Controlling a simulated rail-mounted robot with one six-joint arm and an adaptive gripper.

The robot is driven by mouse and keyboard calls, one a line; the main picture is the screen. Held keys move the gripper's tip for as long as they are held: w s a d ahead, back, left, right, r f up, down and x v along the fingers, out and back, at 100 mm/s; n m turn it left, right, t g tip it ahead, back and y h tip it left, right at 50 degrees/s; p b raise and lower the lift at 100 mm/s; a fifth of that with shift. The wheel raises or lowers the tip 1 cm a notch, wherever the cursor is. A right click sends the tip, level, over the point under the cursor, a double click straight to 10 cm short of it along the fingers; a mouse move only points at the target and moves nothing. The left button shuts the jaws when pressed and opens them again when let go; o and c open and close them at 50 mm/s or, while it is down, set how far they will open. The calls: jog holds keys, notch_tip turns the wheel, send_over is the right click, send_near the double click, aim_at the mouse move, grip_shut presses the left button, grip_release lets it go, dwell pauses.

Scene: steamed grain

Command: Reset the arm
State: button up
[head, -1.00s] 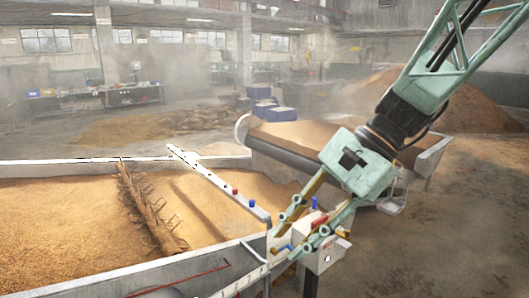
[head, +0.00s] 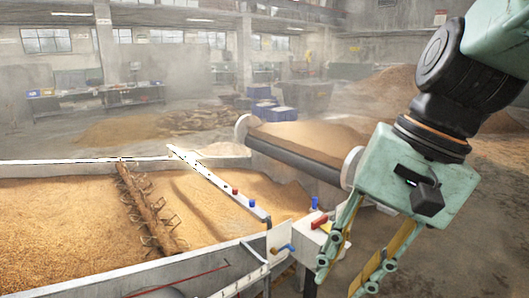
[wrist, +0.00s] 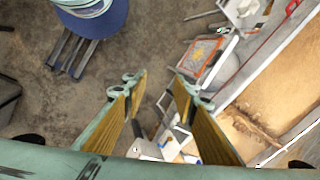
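My gripper (head: 345,283) hangs at the lower right of the head view, with its two fingers spread and nothing between them. It is to the right of a white control box (head: 308,242) with red and blue handles and apart from it. In the wrist view my gripper (wrist: 158,80) also shows two parted fingers with bare floor between their tips. The arm comes in from the upper right edge.
A long metal trough (head: 210,267) of grain, with a spiked shaft (head: 148,205) across it, fills the left. A grain-covered conveyor (head: 290,155) stands behind the box. A round blue object (wrist: 92,17) stands on the floor in the wrist view.

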jog(key=s+d+r+n+t+h, duration=0.1)
jog(key=s+d+n+t+h, duration=0.2)
jog(key=s+d, duration=0.5)
jog(key=shift+s+d+r+n+h, duration=0.3)
jog(key=shift+s+n, duration=0.4)
jog(key=shift+n, duration=0.2)
